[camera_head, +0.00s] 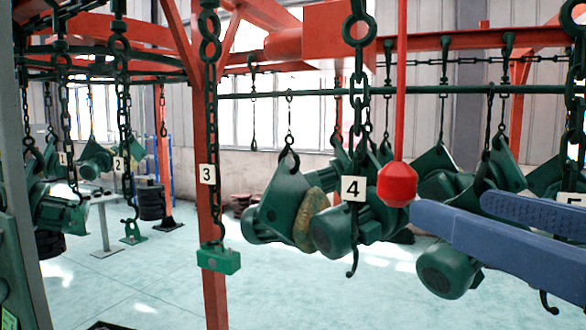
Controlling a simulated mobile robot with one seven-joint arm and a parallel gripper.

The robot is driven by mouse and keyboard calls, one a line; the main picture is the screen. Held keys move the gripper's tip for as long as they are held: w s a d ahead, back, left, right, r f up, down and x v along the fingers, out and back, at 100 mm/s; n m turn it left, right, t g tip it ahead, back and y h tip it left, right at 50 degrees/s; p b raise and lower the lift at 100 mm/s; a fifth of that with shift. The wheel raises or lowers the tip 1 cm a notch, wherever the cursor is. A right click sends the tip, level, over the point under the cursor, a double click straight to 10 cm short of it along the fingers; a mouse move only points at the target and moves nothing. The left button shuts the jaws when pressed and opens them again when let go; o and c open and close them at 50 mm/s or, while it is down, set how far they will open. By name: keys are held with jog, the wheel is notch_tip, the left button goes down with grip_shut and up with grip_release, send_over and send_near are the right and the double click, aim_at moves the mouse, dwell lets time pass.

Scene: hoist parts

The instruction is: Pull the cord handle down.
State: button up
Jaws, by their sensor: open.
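The cord handle (397,184) is a red faceted knob at the end of a straight red cord (401,80). It hangs right of centre, just right of the plate marked 4. My gripper (449,207) shows as two blue fingers coming in from the right edge. The fingers are apart, with nothing seen between them. The tip of the nearer finger is just right of the knob and slightly lower in the picture. I cannot tell whether it touches the knob. The rest of my gripper is out of the picture.
Green hoist parts (283,208) hang on chains from an orange frame (200,120), behind the cord and my fingers. A chain with the number 4 plate (353,188) hangs close left of the knob. A green block (218,261) hangs further left. The pale floor (130,290) is mostly clear.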

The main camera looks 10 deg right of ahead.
jog(key=w+a, duration=0.2)
jog(key=w, duration=1)
jog(key=shift+a, duration=0.15)
jog(key=shift+s, duration=0.1)
grip_shut()
dwell(0.9)
